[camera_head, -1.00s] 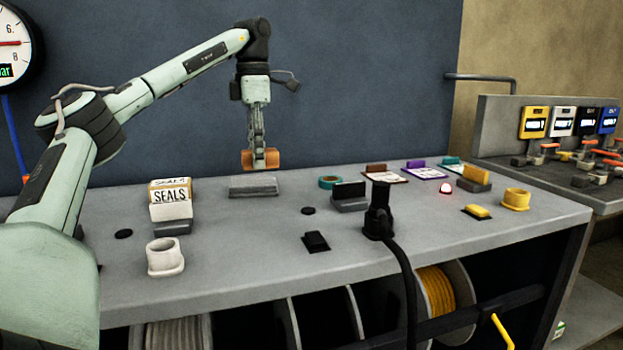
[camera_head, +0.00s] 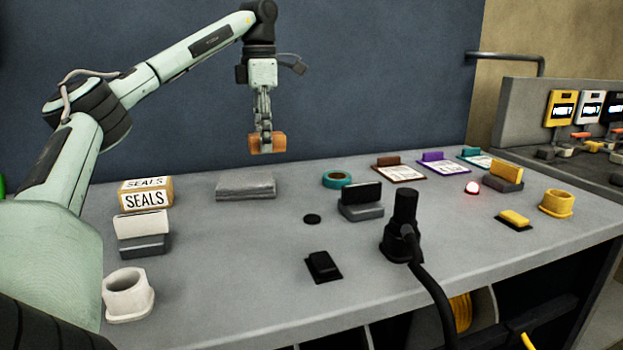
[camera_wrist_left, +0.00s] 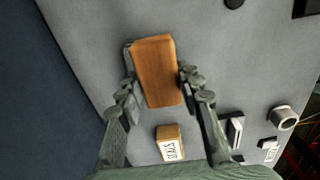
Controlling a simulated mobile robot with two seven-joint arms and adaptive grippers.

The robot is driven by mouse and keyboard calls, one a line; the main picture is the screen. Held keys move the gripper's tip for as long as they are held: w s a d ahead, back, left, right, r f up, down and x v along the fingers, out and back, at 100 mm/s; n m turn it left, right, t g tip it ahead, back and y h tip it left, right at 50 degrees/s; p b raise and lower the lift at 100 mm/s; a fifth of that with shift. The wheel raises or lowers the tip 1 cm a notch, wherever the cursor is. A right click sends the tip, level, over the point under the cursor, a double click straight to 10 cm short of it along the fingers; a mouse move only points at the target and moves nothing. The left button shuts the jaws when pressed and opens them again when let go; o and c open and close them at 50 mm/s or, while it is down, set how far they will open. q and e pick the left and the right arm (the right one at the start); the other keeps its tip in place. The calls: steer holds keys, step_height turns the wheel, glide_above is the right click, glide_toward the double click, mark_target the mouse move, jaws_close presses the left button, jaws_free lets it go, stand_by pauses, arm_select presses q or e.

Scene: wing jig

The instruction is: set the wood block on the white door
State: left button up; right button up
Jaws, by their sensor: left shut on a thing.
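The wood block (camera_head: 267,143) is an orange-brown block. My left gripper (camera_head: 266,147) is shut on it and holds it in the air above the back of the bench, slightly right of a grey slab (camera_head: 246,187). In the left wrist view the block (camera_wrist_left: 157,70) sits between the fingers of the gripper (camera_wrist_left: 158,85). The white door (camera_head: 141,224) appears to be the upright white plate on a grey base at the left of the bench, in front of the SEALS box. It also shows in the left wrist view (camera_wrist_left: 235,130). My right gripper is not in view.
The SEALS box (camera_head: 146,192) stands behind the white door, and a white cup (camera_head: 128,295) in front of it. A black plug with a cable (camera_head: 402,225), a black plate on a grey base (camera_head: 361,199) and teal tape (camera_head: 337,179) stand to the right. The middle left is clear.

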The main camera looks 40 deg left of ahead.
arm_select(q)
glide_above(310, 194)
step_height(310, 194, down, 6)
steer(key=shift+a, duration=0.1)
steer(key=shift+f, duration=1.9)
steer(key=o, duration=1.2)
steer(key=shift+f, duration=0.15)
steer(key=shift+c, duration=0.2)
